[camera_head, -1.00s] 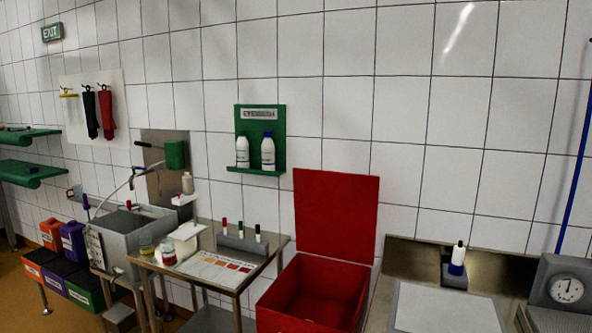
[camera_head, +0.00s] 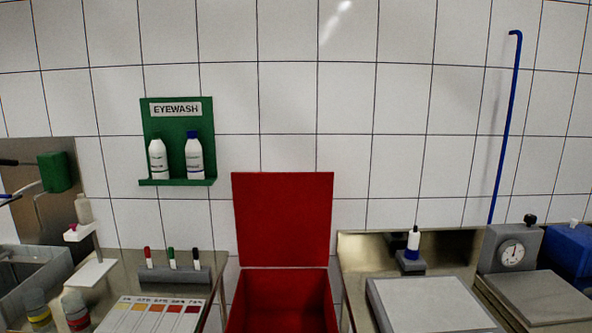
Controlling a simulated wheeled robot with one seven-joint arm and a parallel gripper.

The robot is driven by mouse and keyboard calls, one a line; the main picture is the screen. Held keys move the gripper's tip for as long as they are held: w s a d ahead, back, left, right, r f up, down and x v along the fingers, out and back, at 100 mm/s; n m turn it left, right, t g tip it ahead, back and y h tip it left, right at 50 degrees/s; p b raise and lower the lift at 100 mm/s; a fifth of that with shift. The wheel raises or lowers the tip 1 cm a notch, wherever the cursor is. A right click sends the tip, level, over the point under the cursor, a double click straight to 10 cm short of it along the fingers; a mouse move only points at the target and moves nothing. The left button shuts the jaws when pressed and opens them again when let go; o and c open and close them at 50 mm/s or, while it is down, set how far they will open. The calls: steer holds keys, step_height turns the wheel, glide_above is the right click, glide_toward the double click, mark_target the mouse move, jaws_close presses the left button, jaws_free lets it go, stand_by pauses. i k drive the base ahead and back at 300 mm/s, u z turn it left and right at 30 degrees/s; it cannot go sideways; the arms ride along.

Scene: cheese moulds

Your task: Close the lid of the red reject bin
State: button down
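The red reject bin (camera_head: 281,297) stands low in the middle of the view, between two metal tables. Its red lid (camera_head: 283,219) is open and stands upright at the back, in front of the tiled wall. The inside of the bin looks empty where I can see it; its front and base are cut off by the lower picture edge. My gripper is not in view.
At left a metal table (camera_head: 121,272) holds markers in a grey holder (camera_head: 174,276) and a colour chart. At right another table (camera_head: 350,254) bears a pale board (camera_head: 433,304). A dial scale (camera_head: 513,255) stands further right. A green eyewash shelf (camera_head: 178,141) hangs on the wall.

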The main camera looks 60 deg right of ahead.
mark_target(282, 220)
steer(key=z, duration=0.75)
steer(key=i, duration=1.1)
steer(key=z, duration=0.8)
